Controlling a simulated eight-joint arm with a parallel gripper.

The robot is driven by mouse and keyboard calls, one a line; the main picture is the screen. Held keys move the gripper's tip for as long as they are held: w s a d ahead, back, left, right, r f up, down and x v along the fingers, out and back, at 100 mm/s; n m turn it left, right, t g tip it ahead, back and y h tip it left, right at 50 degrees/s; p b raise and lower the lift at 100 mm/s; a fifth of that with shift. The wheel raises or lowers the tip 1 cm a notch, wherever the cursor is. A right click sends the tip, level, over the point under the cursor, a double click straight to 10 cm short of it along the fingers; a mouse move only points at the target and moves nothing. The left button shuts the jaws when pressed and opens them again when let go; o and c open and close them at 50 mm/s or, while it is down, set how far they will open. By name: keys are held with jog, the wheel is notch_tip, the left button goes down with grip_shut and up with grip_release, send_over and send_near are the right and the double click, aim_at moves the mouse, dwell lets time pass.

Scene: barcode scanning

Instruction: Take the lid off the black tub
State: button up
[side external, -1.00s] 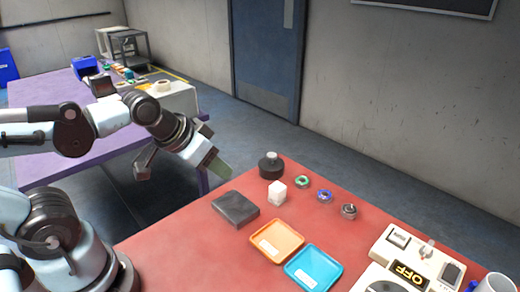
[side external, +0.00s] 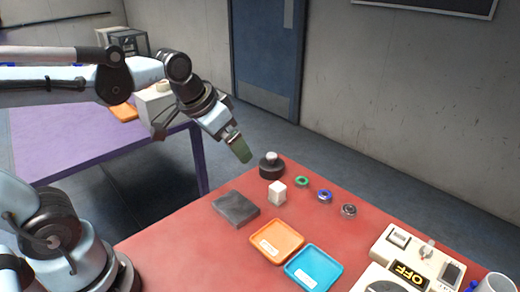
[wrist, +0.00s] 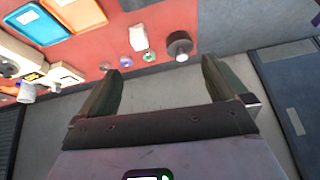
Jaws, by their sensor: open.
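The black tub (side external: 272,170) is round, with a light knob on top. It stands upright at the far left corner area of the red table, and its lid appears to be on it. It also shows in the wrist view (wrist: 179,43), beyond the fingertips. My gripper (side external: 240,150) is in the air above and left of the tub, apart from it. In the wrist view, my gripper's two greenish fingers (wrist: 163,70) are spread wide with nothing between them.
A white block (side external: 277,194) stands close in front of the tub, with a dark slab (side external: 236,209) to its left. Several small rings, such as a green one (side external: 302,182), lie to the right. Orange (side external: 277,241) and blue (side external: 313,268) trays and a scale (side external: 412,262) are nearer.

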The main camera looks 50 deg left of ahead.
jog(key=w+a+r+m+g, duration=0.2)
jog(key=w+g, duration=0.1)
jog(key=w, duration=0.6)
jog(key=m+g, duration=0.2)
jog(key=g, duration=0.1)
send_over(272, 155)
notch_tip(272, 155, down, 4)
jog(key=shift+n, duration=0.3)
notch_tip(272, 155, down, 12)
jog(key=shift+a+f, duration=0.1)
jog(key=c, duration=1)
